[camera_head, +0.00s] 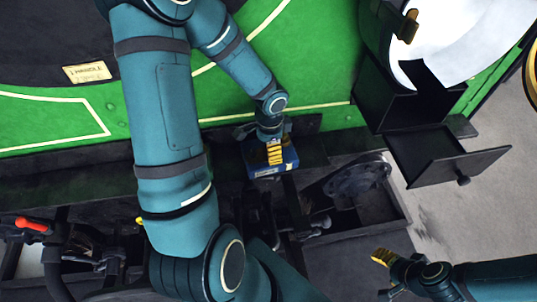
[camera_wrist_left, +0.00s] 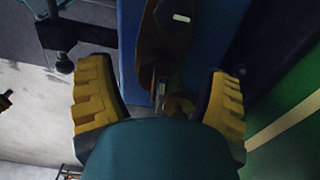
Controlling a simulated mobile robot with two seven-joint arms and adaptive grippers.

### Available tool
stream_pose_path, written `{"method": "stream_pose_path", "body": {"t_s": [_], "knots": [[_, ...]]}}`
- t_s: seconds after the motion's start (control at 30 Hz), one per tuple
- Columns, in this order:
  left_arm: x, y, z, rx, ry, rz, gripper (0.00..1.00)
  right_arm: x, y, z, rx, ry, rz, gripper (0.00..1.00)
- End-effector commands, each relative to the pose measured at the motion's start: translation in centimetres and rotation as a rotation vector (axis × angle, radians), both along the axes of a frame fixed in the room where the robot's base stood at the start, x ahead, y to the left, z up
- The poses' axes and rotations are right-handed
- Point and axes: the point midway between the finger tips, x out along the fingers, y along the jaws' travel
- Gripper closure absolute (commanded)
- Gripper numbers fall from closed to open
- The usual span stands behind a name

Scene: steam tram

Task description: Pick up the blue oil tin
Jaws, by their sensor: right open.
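The blue oil tin (camera_head: 289,158) stands on the dark ledge beside the green tram side. In the left wrist view the tin's blue top (camera_wrist_left: 215,40) fills the middle, with a brown metal fitting on it. My left gripper (camera_head: 273,150) is at the tin from above, one yellow finger lying over its near face. In the wrist view its two yellow fingers (camera_wrist_left: 160,98) are spread, one on either side of the tin. Whether they press on it cannot be told. My right gripper (camera_head: 384,262) is open and empty at the lower right, well away from the tin.
Dark trays with metal parts (camera_head: 350,195) lie in front. A red-handled lever (camera_head: 32,225) is at the lower left. Pale floor is clear at the right.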

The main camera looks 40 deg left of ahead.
Motion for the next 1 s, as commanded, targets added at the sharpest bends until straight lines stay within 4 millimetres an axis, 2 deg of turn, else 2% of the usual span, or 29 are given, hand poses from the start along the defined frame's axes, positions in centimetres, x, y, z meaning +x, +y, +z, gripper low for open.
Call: {"method": "stream_pose_path", "body": {"t_s": [0.03,0.17,0.2,0.23,0.67,0.77,1.0], "knots": [[0.0,0.0,0.0,0.0,0.0,0.0,0.35,0.0,0.0,0.0,0.0,0.0,0.0,0.38],[0.0,0.0,0.0,0.0,0.0,0.0,0.8,0.0,0.0,0.0,0.0,0.0,0.0,0.38],[0.0,0.0,0.0,0.0,0.0,0.0,0.94,0.0,0.0,0.0,0.0,0.0,0.0,0.38],[0.0,0.0,0.0,0.0,0.0,0.0,1.0,0.0,0.0,0.0,0.0,0.0,0.0,0.38],[0.0,0.0,0.3,0.001,-0.001,0.001,1.0,0.0,0.0,0.1,0.0,0.0,0.0,0.38],[0.0,0.1,1.3,0.002,-0.002,0.003,1.0,0.0,0.0,0.4,0.001,0.0,0.0,0.38],[0.1,0.0,5.8,0.002,-0.006,0.002,1.0,0.0,-0.1,1.7,0.003,-0.001,0.001,0.38]]}}
